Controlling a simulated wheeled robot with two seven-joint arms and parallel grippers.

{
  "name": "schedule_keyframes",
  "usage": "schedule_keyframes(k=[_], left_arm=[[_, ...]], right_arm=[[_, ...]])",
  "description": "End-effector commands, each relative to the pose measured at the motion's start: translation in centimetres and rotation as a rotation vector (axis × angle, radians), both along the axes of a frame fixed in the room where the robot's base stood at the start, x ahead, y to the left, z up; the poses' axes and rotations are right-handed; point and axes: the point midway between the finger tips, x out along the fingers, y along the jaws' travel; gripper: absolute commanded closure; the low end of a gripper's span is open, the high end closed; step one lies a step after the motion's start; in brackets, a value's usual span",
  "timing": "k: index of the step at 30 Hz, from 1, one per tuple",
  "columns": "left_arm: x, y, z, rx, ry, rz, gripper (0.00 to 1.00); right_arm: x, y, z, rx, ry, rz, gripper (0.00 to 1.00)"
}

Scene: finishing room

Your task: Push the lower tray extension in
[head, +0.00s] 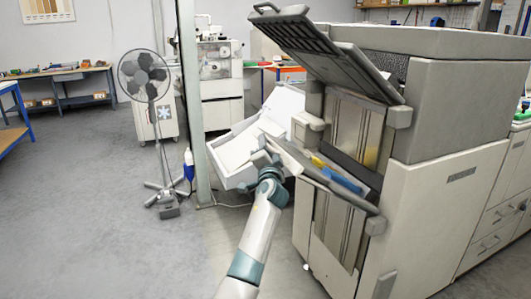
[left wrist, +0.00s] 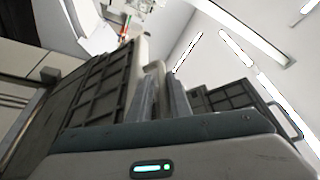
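The large grey printer (head: 440,110) stands at right with its dark ribbed upper flap (head: 315,45) raised. Pale tray parts stick out from its left side; the lower tray extension (head: 234,152) looks like the white panel slanting out to the left, below another white panel (head: 283,108). My left gripper (head: 266,157) is at the right end of this lower part, close to the printer's side; I cannot tell whether it touches. In the left wrist view its two fingers (left wrist: 162,98) stand close together before a pale part, and their gap is unclear. My right gripper is not in view.
A thin grey post (head: 190,100) stands just left of the tray. A standing fan (head: 147,85) is farther left. Blue and yellow parts (head: 340,178) show in the printer's open front. The floor (head: 90,220) at left is clear.

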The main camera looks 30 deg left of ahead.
Motion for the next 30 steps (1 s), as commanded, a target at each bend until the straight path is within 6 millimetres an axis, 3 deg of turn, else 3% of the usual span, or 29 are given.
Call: schedule_keyframes(k=[11,30], left_arm=[[-2.4,-1.6,-0.7,0.0,0.0,-0.002,0.81],[-12.5,-7.6,-3.3,-0.001,0.0,-0.001,0.81]], right_arm=[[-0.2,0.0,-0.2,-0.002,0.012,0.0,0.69],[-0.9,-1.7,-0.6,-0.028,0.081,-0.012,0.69]])
